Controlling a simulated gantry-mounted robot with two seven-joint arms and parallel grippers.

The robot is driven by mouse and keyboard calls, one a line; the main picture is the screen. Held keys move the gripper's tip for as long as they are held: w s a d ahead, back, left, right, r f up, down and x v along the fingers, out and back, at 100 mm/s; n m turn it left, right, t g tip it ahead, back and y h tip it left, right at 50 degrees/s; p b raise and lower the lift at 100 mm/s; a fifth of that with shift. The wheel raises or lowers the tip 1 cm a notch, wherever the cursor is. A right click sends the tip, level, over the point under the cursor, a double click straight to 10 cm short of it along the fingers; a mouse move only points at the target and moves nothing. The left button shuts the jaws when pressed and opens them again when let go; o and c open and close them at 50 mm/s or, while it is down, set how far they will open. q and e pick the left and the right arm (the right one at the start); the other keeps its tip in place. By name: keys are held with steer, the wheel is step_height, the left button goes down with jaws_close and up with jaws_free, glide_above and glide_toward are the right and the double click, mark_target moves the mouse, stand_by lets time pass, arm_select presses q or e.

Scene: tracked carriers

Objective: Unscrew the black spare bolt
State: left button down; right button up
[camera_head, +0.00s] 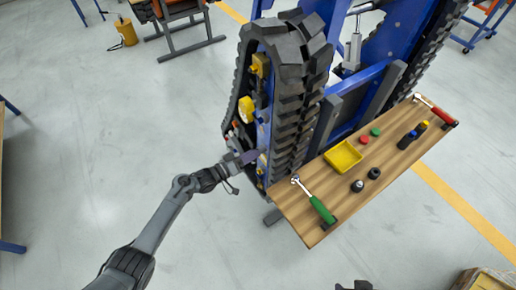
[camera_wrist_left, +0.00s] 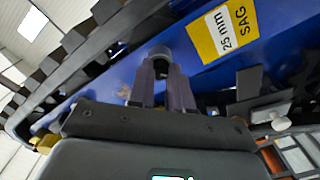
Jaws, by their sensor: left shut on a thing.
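My left gripper (camera_head: 248,157) reaches in from the left to the side of the blue track carrier (camera_head: 263,133). In the left wrist view its two fingers (camera_wrist_left: 162,78) are shut on a dark round bolt head (camera_wrist_left: 160,53), which I take for the black spare bolt. The bolt head is against the blue carrier face (camera_wrist_left: 120,77), left of a yellow and white "SAG 25 mm" label (camera_wrist_left: 223,33). In the head view the bolt is hidden by the gripper.
A wooden board (camera_head: 300,215) beside the black track (camera_head: 296,100) holds a green-handled ratchet (camera_head: 322,209), a yellow tray (camera_head: 343,156), a red-handled tool (camera_head: 442,114), and several sockets and caps. Yellow parts (camera_head: 246,108) stick out along the carrier side.

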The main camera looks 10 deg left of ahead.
arm_select(q)
steer(key=shift+n, duration=0.3)
steer(key=n+p, duration=0.2)
steer(key=n, duration=0.7)
steer(key=shift+n, duration=0.4)
